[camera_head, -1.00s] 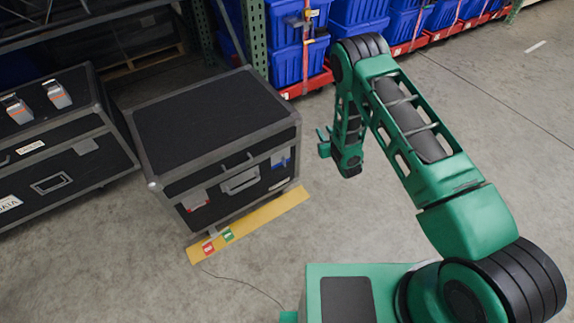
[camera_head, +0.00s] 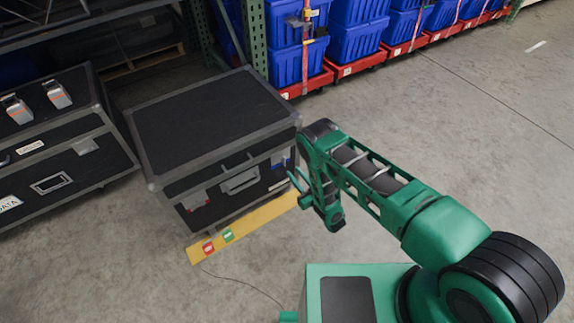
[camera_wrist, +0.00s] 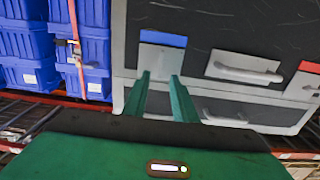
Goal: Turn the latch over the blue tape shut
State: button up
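The black case (camera_head: 212,118) with grey metal edges stands on the floor. The blue tape (camera_head: 279,162) is near the right end of its front. In the wrist view the blue tape (camera_wrist: 163,39) is a strip along the edge of a silver latch plate (camera_wrist: 155,60). My gripper (camera_wrist: 161,75) is open, its two green fingers apart and pointing at this plate. The fingertips overlap the plate's lower part in the picture; I cannot tell whether they touch it. In the head view my gripper (camera_head: 297,180) is beside the case's right front corner.
A handle (camera_head: 240,181) and a second latch with red tape (camera_head: 195,201) are on the same front. A yellow floor strip (camera_head: 262,214) lies before the case. Another black case (camera_head: 60,150) stands left. Strapped blue totes (camera_head: 290,60) stand behind. The floor at right is clear.

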aim_at(284, 161)
jog(key=x, duration=0.7)
grip_shut()
